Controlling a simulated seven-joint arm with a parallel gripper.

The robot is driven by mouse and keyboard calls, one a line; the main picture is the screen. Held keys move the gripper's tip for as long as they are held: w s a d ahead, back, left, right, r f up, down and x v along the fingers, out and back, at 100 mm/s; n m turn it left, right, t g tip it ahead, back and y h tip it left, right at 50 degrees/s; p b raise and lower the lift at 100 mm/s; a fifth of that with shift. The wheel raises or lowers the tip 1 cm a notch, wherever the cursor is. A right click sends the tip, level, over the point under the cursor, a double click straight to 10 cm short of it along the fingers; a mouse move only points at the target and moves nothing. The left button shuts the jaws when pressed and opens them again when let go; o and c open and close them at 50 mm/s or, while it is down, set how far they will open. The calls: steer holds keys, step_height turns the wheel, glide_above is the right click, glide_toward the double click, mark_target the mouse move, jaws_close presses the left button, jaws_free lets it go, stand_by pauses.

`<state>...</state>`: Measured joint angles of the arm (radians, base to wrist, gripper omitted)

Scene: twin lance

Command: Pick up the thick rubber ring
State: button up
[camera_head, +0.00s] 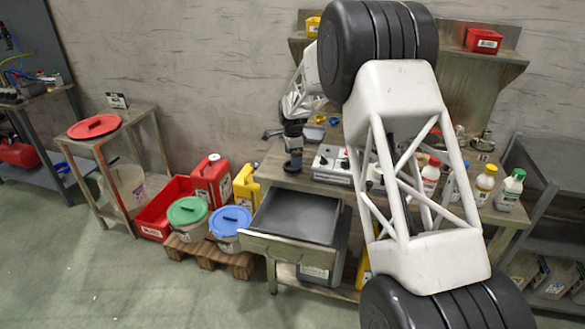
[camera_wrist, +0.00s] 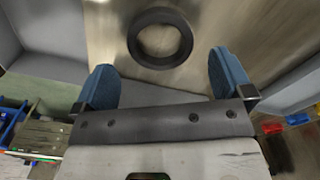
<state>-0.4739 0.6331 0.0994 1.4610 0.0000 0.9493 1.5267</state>
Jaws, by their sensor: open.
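The thick rubber ring (camera_wrist: 136,48) is black and lies flat on a brown wooden surface (camera_wrist: 215,18) at the top middle of the wrist view. Its hole faces the camera. My gripper (camera_wrist: 161,72) is open, with one blue finger on each side of the picture. The ring appears between and beyond the fingertips, and nothing is held. I cannot tell the height of the fingers above the ring.
In the head view a grey drawer (camera_head: 295,218) stands open at the bench front. A white box with knobs (camera_head: 330,166) and several bottles (camera_head: 484,183) stand on the bench. Lidded buckets (camera_head: 187,211) and a red can (camera_head: 212,182) stand to the left.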

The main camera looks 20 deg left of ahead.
steer(key=shift+a+f, duration=0.1)
steer(key=shift+f, duration=1.7)
steer(key=c, duration=1)
steer(key=shift+r, duration=0.15)
steer(key=shift+r, duration=1.45)
steer(key=shift+s+r, duration=0.2)
steer(key=shift+s, duration=0.05)
steer(key=s+d, duration=0.3)
steer(key=s, duration=0.4)
steer(key=s+d+r, duration=0.1)
steer(key=s+d, duration=0.3)
steer(key=s, duration=0.3)
steer(key=shift+r, duration=0.2)
